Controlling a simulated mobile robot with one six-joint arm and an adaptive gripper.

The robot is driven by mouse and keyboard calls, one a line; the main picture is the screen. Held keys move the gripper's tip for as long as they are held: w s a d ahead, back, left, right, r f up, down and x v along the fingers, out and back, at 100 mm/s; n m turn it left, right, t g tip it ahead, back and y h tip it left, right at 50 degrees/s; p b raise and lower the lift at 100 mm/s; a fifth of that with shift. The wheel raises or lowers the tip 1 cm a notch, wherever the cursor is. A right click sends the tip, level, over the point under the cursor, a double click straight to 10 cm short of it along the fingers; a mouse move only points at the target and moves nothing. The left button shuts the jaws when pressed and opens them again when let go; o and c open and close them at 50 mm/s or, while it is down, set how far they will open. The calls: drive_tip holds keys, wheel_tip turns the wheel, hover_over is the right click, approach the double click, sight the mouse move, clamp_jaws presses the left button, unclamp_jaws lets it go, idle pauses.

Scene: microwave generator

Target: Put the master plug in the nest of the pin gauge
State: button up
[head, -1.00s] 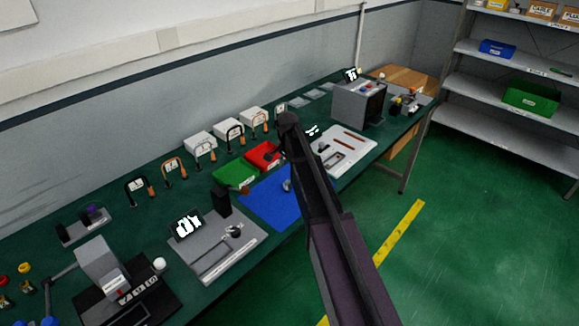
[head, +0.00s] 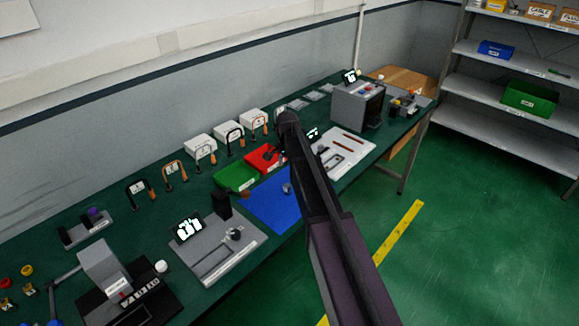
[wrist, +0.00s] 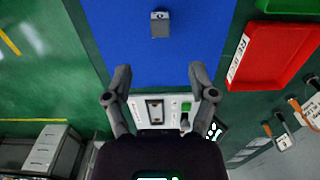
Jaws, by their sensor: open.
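My gripper shows in the wrist view (wrist: 161,73), open and empty, with its two fingers spread wide over the blue mat (wrist: 105,30). A small grey metal part (wrist: 160,24) with a dark spot lies on the mat, beyond the fingertips and apart from them. It also shows small in the head view (head: 287,188), beside my arm. I cannot tell whether it is the master plug. A white fixture board (wrist: 142,121) with a dark slot shows between the fingers. A grey fixture (head: 222,262) with a lit display stands left of the mat. I cannot tell which is the pin gauge.
A red bin (head: 262,156) and a green bin (head: 236,177) stand behind the blue mat. Several labelled hand gauges stand along the wall. A grey box (head: 352,103) is at the bench's right end. A shelf rack (head: 520,90) stands beyond.

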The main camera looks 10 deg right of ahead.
drive_tip(key=shift+s, duration=0.1)
drive_tip(key=s+n, duration=1)
drive_tip(key=s, duration=1.9)
drive_tip(key=shift+d+n, duration=0.4)
drive_tip(key=shift+o, duration=0.5)
wheel_tip(320, 180, up, 3)
drive_tip(key=n+p, duration=0.3)
drive_tip(key=n, duration=0.4)
hover_over(287, 184)
drive_tip(key=shift+a+f, duration=0.15)
drive_tip(key=shift+f, duration=0.1)
wheel_tip(287, 184, down, 8)
drive_tip(key=b, duration=0.9)
drive_tip(key=shift+f, duration=0.25)
